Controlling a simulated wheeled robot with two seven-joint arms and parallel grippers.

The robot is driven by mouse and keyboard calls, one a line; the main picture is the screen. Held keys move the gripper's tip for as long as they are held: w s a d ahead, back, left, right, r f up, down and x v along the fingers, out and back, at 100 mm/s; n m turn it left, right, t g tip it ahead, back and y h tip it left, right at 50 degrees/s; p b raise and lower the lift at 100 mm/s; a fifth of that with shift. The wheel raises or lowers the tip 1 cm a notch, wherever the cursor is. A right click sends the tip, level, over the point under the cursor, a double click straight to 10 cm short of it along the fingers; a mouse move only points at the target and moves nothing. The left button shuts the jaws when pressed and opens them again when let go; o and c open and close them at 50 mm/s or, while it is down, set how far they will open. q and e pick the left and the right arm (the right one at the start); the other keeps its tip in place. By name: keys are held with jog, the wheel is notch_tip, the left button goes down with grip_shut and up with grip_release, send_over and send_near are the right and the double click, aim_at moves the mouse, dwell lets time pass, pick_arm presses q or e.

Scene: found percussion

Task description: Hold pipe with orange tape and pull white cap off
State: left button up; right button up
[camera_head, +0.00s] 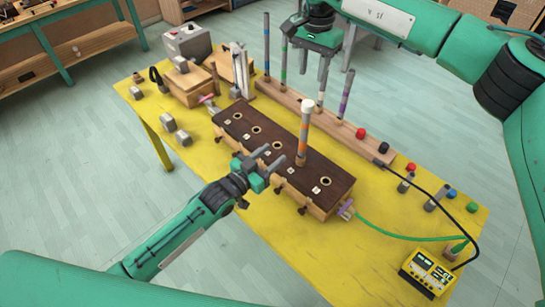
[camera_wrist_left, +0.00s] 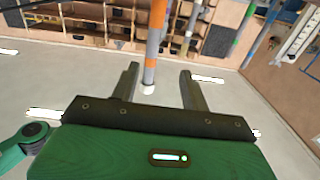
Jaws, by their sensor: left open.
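The pipe with orange tape (camera_head: 302,140) stands upright in a hole of the dark-topped wooden box. Its white cap (camera_head: 308,105) is on the top end. My left gripper (camera_head: 275,158) is open, to the left of the pipe and low, with its fingers pointing toward it. In the left wrist view, which looks upside down, the pipe (camera_wrist_left: 153,42) appears between the two open fingers (camera_wrist_left: 158,75), apparently beyond their tips; the cap (camera_wrist_left: 148,89) shows at its lower end. My right gripper (camera_head: 312,80) hangs above and behind the cap, fingers down, open and empty, apart from it.
The wooden box (camera_head: 335,198) has several other holes. Behind it a long rack (camera_head: 285,98) holds upright pipes and red and black caps. Small cylinders and a yellow device (camera_head: 428,271) with cables lie at the right. Yellow table (camera_head: 370,230) is free in front.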

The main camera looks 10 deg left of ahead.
aim_at(302, 135)
pick_arm(q)
jog(key=x, duration=0.9)
jog(key=d+x, duration=0.1)
jog(key=x, duration=0.3)
jog(key=shift+d, duration=0.2)
grip_shut()
dwell(0.6)
